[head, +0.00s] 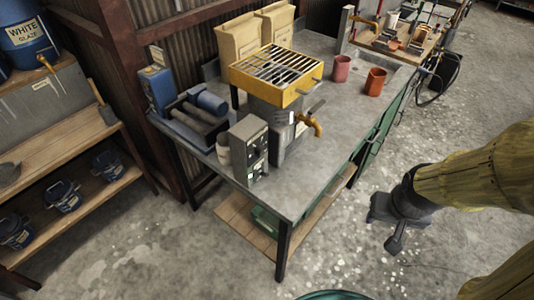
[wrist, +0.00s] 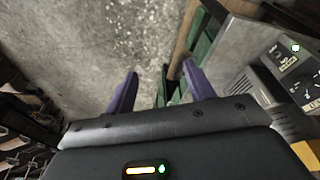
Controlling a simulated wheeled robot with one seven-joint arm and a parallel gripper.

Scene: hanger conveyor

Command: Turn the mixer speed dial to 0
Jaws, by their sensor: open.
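The mixer (head: 275,110) has a grey body, a yellow grated top and a brass tap, and stands on the grey bench. A grey control box (head: 247,152) with a dark panel stands beside it at the bench's near end. Its small knobs are too small to read in the head view. In the wrist view a dark panel (wrist: 288,58) with a lit green lamp and a white-marked dial (wrist: 307,88) shows at the right edge, partly cut off. My gripper (head: 393,236) is open and empty, right of the bench and apart from it. Its two purple fingers (wrist: 160,70) show in the wrist view.
The grey bench (head: 330,135) also holds paper sacks (head: 240,38), two reddish cups (head: 374,82) and a roller device (head: 200,112). A wooden shelf (head: 60,150) with blue buckets stands at the left.

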